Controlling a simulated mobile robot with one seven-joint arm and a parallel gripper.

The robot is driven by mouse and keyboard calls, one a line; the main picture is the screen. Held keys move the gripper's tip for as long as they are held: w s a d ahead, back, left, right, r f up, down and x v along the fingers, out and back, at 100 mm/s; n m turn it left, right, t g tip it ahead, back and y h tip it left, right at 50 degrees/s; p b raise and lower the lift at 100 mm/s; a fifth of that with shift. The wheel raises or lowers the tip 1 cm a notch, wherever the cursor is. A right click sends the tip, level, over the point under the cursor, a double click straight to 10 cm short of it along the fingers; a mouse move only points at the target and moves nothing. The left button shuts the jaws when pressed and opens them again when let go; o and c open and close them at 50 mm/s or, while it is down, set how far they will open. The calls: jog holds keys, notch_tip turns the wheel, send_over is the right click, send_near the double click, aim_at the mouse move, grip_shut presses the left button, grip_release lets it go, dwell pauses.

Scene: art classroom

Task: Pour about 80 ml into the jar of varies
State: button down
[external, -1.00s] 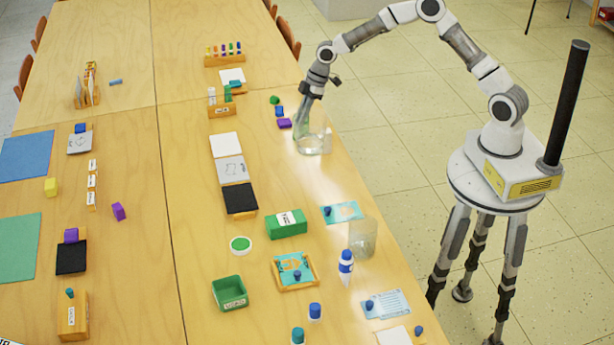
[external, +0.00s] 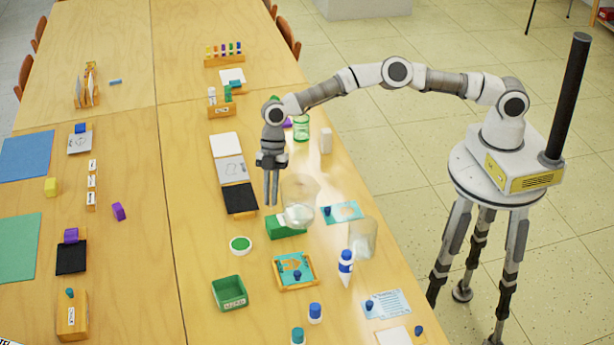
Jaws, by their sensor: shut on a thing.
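My gripper (external: 271,203) points down over the table and is shut on a clear glass beaker (external: 302,192), which is just right of its fingers. The beaker is in front of part of the green box (external: 285,231) and looks raised above the table. Pale, clear contents seem to show low in it; the level and any tilt are hard to tell. A clear open jar (external: 363,239) stands near the table's right edge, right of and nearer than the beaker. A green-tinted glass (external: 301,128) stands farther back. No jar label is readable.
A blue-capped white bottle (external: 346,266) stands close in front of the clear jar. A blue card (external: 342,212) lies behind the jar. A pale block (external: 326,140) stands by the right edge.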

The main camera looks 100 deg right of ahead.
jog(key=shift+n+g, duration=0.3)
jog(key=shift+n, duration=0.5)
jog(key=a, duration=0.2)
jog(key=a+f, duration=0.1)
jog(key=a, duration=0.2)
jog(key=shift+r+p, duration=0.2)
jog(key=shift+p, duration=0.25)
